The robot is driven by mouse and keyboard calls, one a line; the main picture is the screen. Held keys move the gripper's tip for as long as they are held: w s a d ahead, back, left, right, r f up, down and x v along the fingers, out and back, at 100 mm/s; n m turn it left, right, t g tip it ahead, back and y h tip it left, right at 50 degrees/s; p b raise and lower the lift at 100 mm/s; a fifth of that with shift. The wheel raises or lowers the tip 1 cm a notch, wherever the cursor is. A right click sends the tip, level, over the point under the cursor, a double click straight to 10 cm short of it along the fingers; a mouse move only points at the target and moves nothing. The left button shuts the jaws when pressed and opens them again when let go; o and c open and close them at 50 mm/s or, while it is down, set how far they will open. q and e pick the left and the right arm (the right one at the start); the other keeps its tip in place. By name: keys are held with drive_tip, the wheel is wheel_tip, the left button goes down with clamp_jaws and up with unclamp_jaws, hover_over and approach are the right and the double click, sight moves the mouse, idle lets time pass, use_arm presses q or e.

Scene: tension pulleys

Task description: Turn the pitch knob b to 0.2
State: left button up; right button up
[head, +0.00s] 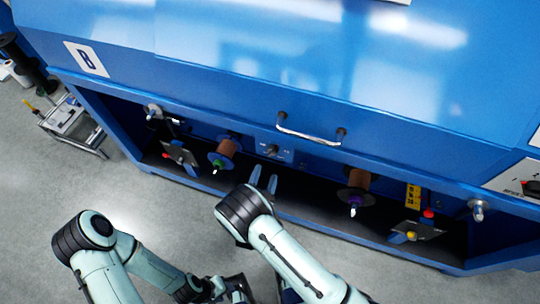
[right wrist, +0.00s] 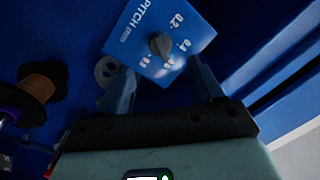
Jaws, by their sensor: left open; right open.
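The pitch knob (right wrist: 160,45) is a dark round knob on a blue plate marked PITCH, with 0.2 at the upper right and higher values below it. Which mark it points to is not clear. It shows small in the head view (head: 271,149), inside the recess of machine B (head: 87,58). My right gripper (right wrist: 164,78) is open and empty; its fingers lie below the knob in the wrist view, spread to either side and apart from it. It also shows in the head view (head: 264,178). My left gripper (head: 235,290) is low at the picture's bottom edge, partly hidden.
A metal handle (head: 308,134) juts from the machine's front above the recess. Copper-coloured spools (head: 225,147) (head: 359,180) stand left and right of the knob plate. A small cart (head: 72,122) is at far left. Grey floor is open at lower left.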

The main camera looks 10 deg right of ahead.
sight(273, 151)
drive_tip(key=x, duration=0.8)
drive_tip(key=shift+w, duration=0.25)
drive_tip(key=c, duration=1.1)
drive_tip(key=shift+o, duration=0.2)
